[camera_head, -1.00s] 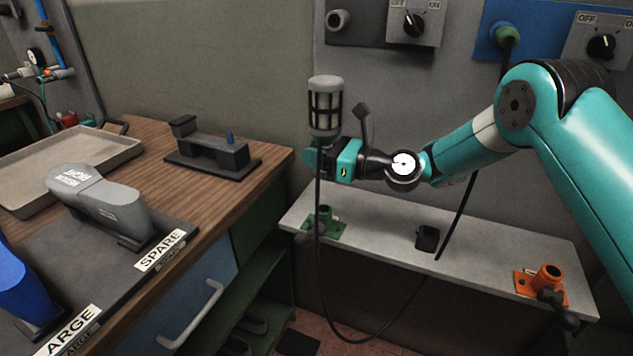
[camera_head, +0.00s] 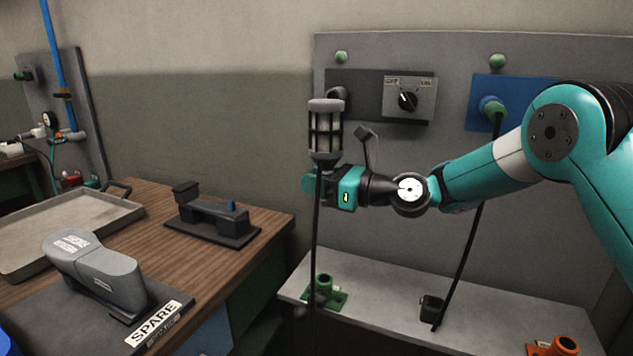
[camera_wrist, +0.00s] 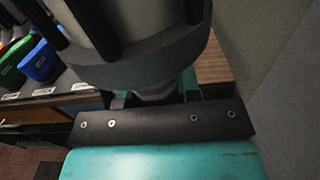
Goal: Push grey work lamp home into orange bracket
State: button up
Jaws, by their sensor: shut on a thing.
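The grey work lamp (camera_head: 326,130) stands upright in my gripper (camera_head: 322,181), its caged head above the jaws and its black cable hanging straight down. My gripper is shut on the lamp just below the head; the fingertips are partly hidden. In the wrist view the lamp (camera_wrist: 140,60) fills the upper middle, close above the gripper (camera_wrist: 155,97). The orange bracket (camera_head: 560,346) is at the lower right on the grey shelf, cut off by the picture's edge. The lamp is well to the left of it and higher up, apart from it.
A green bracket (camera_head: 324,292) sits on the grey shelf (camera_head: 390,290) below the lamp. A small black block (camera_head: 432,308) with a dark cable stands mid-shelf. Behind is a panel with a switch (camera_head: 408,100) and a blue plate (camera_head: 486,118). A wooden bench (camera_head: 150,205) is at the left.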

aim_at(317, 161)
jog(key=shift+r+p, duration=2.05)
jog(key=shift+p, duration=0.2)
jog(key=shift+p, duration=0.9)
